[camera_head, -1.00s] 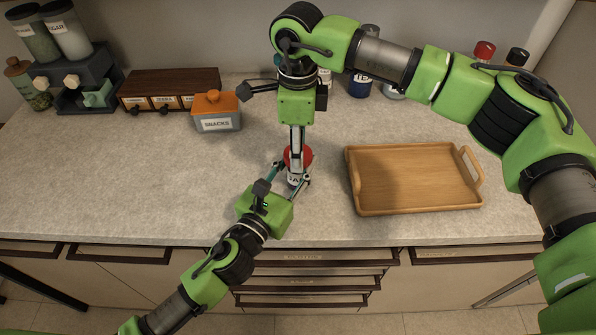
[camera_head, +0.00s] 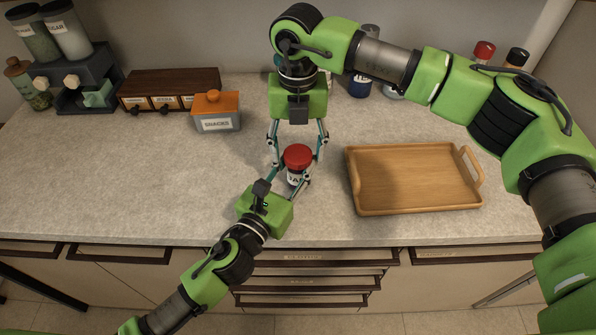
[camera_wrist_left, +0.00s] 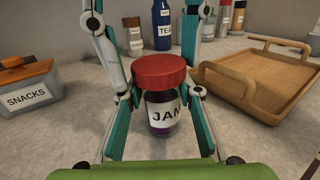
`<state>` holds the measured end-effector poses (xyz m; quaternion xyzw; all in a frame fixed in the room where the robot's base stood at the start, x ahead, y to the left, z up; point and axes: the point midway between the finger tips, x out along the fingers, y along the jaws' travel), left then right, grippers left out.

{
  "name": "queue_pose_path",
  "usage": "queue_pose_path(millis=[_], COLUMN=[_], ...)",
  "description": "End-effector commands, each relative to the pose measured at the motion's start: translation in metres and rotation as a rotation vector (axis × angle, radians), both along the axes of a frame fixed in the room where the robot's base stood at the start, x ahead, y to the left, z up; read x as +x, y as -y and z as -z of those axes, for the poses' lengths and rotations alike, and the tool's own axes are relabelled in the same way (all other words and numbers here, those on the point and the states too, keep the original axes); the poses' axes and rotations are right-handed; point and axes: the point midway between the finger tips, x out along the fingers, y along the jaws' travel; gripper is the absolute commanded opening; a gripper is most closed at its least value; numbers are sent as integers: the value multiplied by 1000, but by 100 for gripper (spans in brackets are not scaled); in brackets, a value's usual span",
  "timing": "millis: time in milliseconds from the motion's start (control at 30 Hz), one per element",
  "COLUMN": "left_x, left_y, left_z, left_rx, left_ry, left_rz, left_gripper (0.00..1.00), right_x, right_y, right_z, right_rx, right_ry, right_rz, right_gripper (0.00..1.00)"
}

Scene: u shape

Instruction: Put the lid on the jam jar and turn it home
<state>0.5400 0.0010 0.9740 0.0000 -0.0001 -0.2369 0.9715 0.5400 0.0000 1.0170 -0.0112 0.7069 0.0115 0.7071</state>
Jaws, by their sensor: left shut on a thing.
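The jam jar (camera_head: 293,179) stands upright on the counter with a white label; it shows close up in the left wrist view (camera_wrist_left: 163,115). The red lid (camera_head: 298,155) sits on top of the jar, also in the left wrist view (camera_wrist_left: 158,71); I cannot tell if it is fully screwed down. My left gripper (camera_head: 292,176) is shut on the jar from the front, below the lid. My right gripper (camera_head: 296,150) comes from behind and above, its fingers spread wide on both sides of the lid, clear of it.
A wooden tray (camera_head: 350,195) lies to the right of the jar. The snacks box (camera_head: 217,122), a drawer box (camera_head: 170,85) and a dark rack (camera_head: 75,80) stand at the back left. Bottles (camera_head: 361,84) stand behind my right arm. The left counter is clear.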

Motion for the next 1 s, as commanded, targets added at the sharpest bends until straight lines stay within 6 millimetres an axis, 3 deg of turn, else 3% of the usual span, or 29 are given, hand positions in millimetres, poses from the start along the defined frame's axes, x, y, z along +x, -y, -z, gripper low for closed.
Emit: queue_pose_path(millis=[433, 800, 1000], left_x=[0, 0, 0], left_y=[0, 0, 0], left_z=[0, 0, 0], left_rx=[0, 0, 0], left_ry=[0, 0, 0], left_rz=[1, 1, 1], left_gripper=[0, 0, 0], right_x=[1, 1, 1], right_y=[0, 0, 0], right_z=[-8, -80, -110], right_rx=[1, 1, -1], right_ry=[2, 4, 2], right_rz=[-2, 0, -1], right_gripper=[61, 61, 61])
